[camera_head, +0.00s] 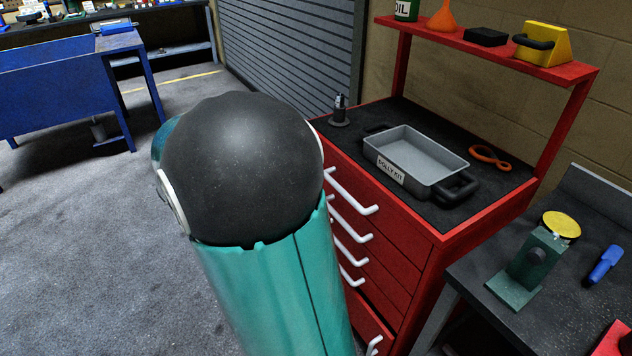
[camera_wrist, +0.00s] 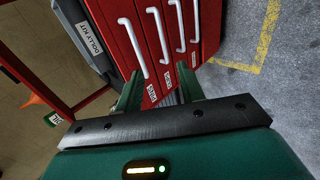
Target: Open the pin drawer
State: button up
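The red tool cabinet (camera_head: 427,245) has several drawers with white bar handles, the top one (camera_head: 352,194) being clearest in the head view. In the wrist view, which is turned sideways, drawer handles (camera_wrist: 133,47) stand beyond my gripper. In the head view my arm hides the gripper.
A grey tray labelled DOLLY KIT (camera_head: 421,152) sits on the cabinet top with an orange item (camera_head: 490,156). A dark bench (camera_head: 590,262) stands close on the right. A blue workbench (camera_head: 55,98) is far left. Grey floor (camera_head: 90,245) left of the cabinet is clear.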

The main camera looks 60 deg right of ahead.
jog(key=d+f+g+h, duration=0.25)
jog(key=d+f, duration=0.35)
jog(key=d, duration=0.3)
jog(key=d+f+g+h, duration=0.1)
jog(key=d+f+h, duration=0.2)
jog(key=d+f, duration=0.45)
jog(key=x, duration=0.5)
jog(key=r+x, duration=0.1)
jog(key=x, duration=0.8)
jog(key=shift+w+d+r, duration=0.15)
jog(key=shift+d+r, duration=0.2)
jog(key=shift+d, duration=0.4)
grip_shut()
